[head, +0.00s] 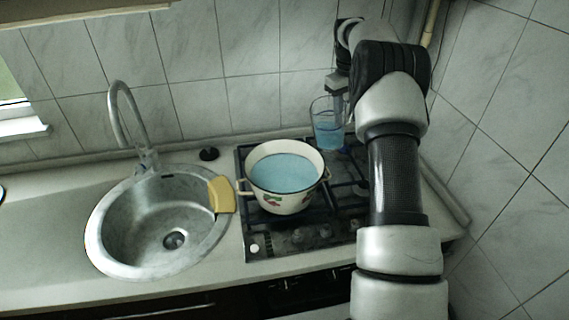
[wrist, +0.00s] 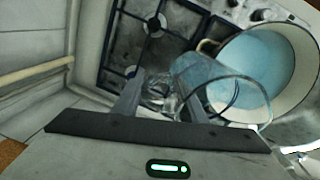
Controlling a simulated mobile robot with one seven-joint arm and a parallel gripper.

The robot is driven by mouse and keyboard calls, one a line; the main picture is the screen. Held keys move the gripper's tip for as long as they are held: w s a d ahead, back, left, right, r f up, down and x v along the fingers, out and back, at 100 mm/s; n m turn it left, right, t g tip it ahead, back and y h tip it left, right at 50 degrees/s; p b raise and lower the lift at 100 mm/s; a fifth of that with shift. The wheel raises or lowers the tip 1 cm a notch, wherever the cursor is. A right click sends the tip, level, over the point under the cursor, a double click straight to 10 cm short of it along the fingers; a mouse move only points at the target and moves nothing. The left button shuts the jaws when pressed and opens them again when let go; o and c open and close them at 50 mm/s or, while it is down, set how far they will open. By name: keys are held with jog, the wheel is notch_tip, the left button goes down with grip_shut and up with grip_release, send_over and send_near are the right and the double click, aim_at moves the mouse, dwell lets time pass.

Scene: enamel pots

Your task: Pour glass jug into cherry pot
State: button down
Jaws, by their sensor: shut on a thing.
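The cherry pot (head: 272,199) is cream enamel with cherry decorations and stands on the hob, holding blue liquid. It also shows at the upper right of the wrist view (wrist: 297,90). The clear glass jug (head: 328,132) is behind and right of the pot, roughly upright, with blue liquid in its lower part. In the wrist view the jug (wrist: 205,75) overlaps the pot's near edge. My gripper (head: 337,92) is shut on the jug; its fingers (wrist: 160,102) show in the wrist view. I cannot tell whether the jug's base touches the hob.
The black gas hob (head: 262,232) has grates and front knobs. A steel sink (head: 125,235) with a tall tap (head: 118,115) is to the left, with a yellow sponge or cloth (head: 221,196) on its rim. Tiled walls close in behind and right.

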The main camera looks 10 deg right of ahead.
aim_at(332, 109)
jog(key=shift+s+a+r+t+h, duration=0.1)
jog(key=shift+a+r+t+h, duration=0.1)
jog(key=shift+a+r+h, duration=0.4)
jog(key=shift+s+a+r+t+h, duration=0.1)
jog(key=shift+a+r+t+h, duration=0.15)
jog(key=shift+r+h, duration=0.4)
jog(key=a+h, duration=0.1)
jog(key=a+r+t+h, duration=0.1)
jog(key=h, duration=0.1)
jog(key=s+a+h, duration=0.1)
jog(key=shift+a+r, duration=0.35)
jog(key=shift+h, duration=0.25)
jog(key=shift+a+f+b, duration=0.1)
jog(key=shift+f+b, duration=0.1)
jog(key=shift+b, duration=0.3)
jog(key=shift+s+f+t, duration=0.1)
jog(key=shift+t, duration=0.15)
jog(key=shift+a+h+b, duration=0.15)
jog(key=shift+h+b, duration=0.25)
jog(key=shift+b, duration=0.05)
